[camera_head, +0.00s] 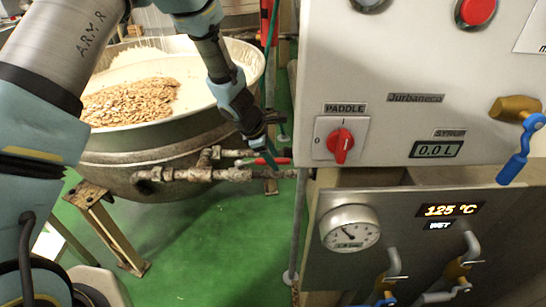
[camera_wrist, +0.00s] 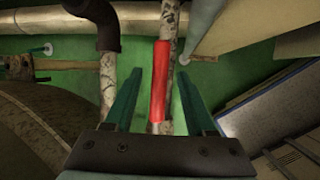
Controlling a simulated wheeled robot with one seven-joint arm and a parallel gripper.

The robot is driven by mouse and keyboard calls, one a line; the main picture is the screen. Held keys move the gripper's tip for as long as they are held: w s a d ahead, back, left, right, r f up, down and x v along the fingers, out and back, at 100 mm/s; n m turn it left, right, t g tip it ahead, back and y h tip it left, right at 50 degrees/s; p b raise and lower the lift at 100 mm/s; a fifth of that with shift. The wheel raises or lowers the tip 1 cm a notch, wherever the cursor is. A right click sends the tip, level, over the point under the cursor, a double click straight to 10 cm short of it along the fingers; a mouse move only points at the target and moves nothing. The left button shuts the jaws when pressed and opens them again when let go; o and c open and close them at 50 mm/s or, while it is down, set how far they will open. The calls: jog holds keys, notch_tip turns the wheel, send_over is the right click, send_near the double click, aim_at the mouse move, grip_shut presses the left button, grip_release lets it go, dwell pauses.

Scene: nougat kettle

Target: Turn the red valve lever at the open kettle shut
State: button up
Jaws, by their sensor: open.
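The open kettle (camera_head: 165,165) stands at the left in the head view, with nuts and a pale mass inside. Worn pipes run from its lower front. The red valve lever (camera_head: 268,161) lies almost level just above the lower pipe (camera_head: 230,175). In the wrist view the red lever (camera_wrist: 159,82) runs up the picture, roughly along the mottled pipe beside it. My gripper (camera_head: 272,150) is at the lever, pointing down. In the wrist view my gripper (camera_wrist: 160,74) is open, with its green fingers on either side of the lever and gaps visible on both sides.
A control panel (camera_head: 415,80) with a red paddle knob (camera_head: 341,145) and a blue-handled tap (camera_head: 515,160) stands close at the right. Below it are a gauge (camera_head: 350,228) and more taps. A vertical pipe (camera_head: 298,225) stands near the lever. Green floor (camera_head: 210,250) is clear in front.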

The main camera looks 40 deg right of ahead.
grip_shut()
dwell(0.4)
dwell(1.0)
